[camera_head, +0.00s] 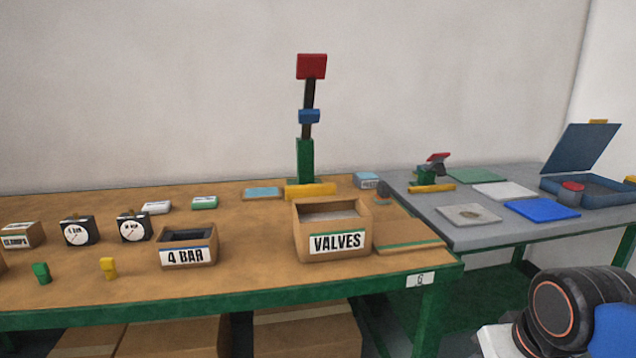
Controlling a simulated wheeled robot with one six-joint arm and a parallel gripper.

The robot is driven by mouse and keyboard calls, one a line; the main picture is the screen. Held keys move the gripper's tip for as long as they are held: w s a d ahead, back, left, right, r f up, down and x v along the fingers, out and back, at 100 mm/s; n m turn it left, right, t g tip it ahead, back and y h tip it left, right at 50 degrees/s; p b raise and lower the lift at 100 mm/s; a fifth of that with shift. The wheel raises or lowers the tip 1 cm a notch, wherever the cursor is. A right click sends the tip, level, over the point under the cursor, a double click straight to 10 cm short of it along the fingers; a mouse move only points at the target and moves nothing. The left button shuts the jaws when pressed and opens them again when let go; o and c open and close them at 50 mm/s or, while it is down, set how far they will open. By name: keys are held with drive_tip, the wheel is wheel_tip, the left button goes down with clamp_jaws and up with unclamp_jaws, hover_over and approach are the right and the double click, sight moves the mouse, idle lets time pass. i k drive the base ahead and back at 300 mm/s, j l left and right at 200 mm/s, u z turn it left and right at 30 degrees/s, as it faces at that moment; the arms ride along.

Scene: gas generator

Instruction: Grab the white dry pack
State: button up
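A small white pack (157,207) lies flat on the brown table, behind the two dial gauges. Another small pack, white with green (205,202), lies to its right. I cannot read a label on either, so I cannot tell which is the dry pack. Part of my arm shows at the lower right, well away from both packs. My gripper is not in view.
A VALVES box (337,248) and a 4 BAR box (188,256) stand near the front edge. Dial gauges (79,231) are at the left. A red-topped stand (305,160) rises behind. A grey table (440,209) adjoins at right.

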sight(162, 207)
drive_tip(key=j+u, duration=0.55)
drive_tip(key=u, duration=0.25)
drive_tip(key=i+j+u, duration=0.1)
drive_tip(key=j+u, duration=0.15)
drive_tip(key=u, duration=0.15)
